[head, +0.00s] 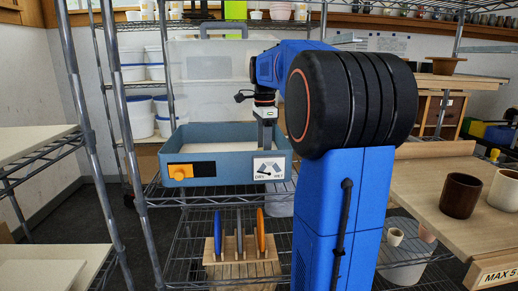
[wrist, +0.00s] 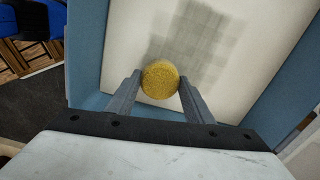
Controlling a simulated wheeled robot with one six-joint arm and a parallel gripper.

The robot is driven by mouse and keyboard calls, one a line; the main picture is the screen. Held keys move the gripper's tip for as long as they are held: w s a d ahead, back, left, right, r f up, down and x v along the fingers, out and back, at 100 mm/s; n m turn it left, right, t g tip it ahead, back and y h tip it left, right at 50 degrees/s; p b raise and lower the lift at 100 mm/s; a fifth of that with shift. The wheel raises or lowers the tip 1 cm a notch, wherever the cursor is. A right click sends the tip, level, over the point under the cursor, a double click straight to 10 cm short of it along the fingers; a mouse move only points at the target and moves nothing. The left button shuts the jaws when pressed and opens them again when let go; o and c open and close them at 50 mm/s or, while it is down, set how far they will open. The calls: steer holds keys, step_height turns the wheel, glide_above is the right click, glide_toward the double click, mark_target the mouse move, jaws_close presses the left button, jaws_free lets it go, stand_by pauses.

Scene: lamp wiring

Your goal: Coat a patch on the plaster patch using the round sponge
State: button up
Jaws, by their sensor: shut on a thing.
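The round sponge (wrist: 160,80) is yellow and grainy. My gripper (wrist: 159,88) is shut on it, with one finger on each side, in the wrist view. The plaster patch (wrist: 115,45) is a pale slab inside a blue-grey box (head: 226,136). A darker grey, blocky-edged area (wrist: 195,40) shows on the slab beyond the sponge; I cannot tell whether it is damp or shadow. In the head view my gripper (head: 265,140) reaches down into the box, its tips and the sponge hidden by the front wall. Whether the sponge touches the slab is unclear.
The box front has an orange knob (head: 180,172) and a dry-to-wet dial (head: 268,168). A wooden rack (head: 242,268) with coloured upright pieces stands on the shelf below. A brown cup (head: 460,195) stands on the wooden table at right. Metal shelf posts flank the box.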

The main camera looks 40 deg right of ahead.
steer(key=shift+s+d, duration=0.5)
steer(key=shift+d, duration=0.3)
steer(key=shift+w+d+r, duration=0.1)
steer(key=shift+w+d, duration=0.5)
steer(key=shift+w, duration=0.35)
steer(key=shift+w+a, duration=1.35)
steer(key=shift+a, duration=0.65)
steer(key=shift+w+a, duration=1.35)
steer(key=shift+a, duration=0.7)
steer(key=shift+w+a, duration=1.35)
steer(key=shift+a, duration=0.65)
steer(key=shift+w+d, duration=0.7)
steer(key=shift+w, duration=0.25)
steer(key=shift+s+d, duration=1.35)
steer(key=shift+d, duration=0.65)
steer(key=shift+s+d, duration=1.4)
steer(key=shift+d, duration=0.6)
steer(key=shift+s+d, duration=1.35)
steer(key=shift+d, duration=0.65)
steer(key=shift+w+d, duration=0.6)
steer(key=shift+w, duration=0.35)
steer(key=shift+w+a, duration=0.55)
steer(key=shift+a, duration=0.25)
steer(key=shift+w+a, duration=0.5)
steer(key=shift+a, duration=0.3)
